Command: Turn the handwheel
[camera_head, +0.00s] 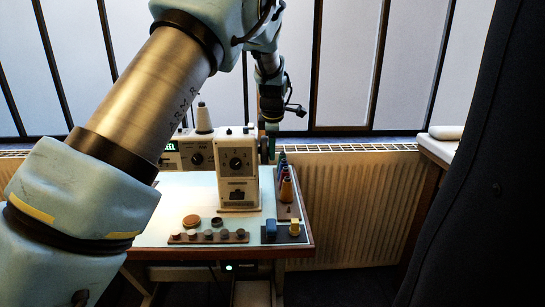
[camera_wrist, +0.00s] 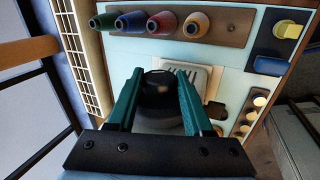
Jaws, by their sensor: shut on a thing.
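The sewing machine (camera_head: 238,165) stands on the table, cream-coloured with a dial on its near face. Its dark handwheel (camera_head: 264,149) is on the machine's right side, partly hidden by my gripper in the head view. In the wrist view the handwheel (camera_wrist: 157,92) is a dark round shape between the green fingers. My gripper (camera_wrist: 160,84) is shut on the handwheel, one finger on each side. In the head view my gripper (camera_head: 271,130) comes down from above at the machine's right side.
A rack (camera_head: 287,211) of coloured thread spools stands right of the machine. A strip of round pieces (camera_head: 208,237), a blue block (camera_head: 271,229) and a yellow piece (camera_head: 294,229) lie near the front. A ribbed radiator (camera_head: 345,215) stands behind the table.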

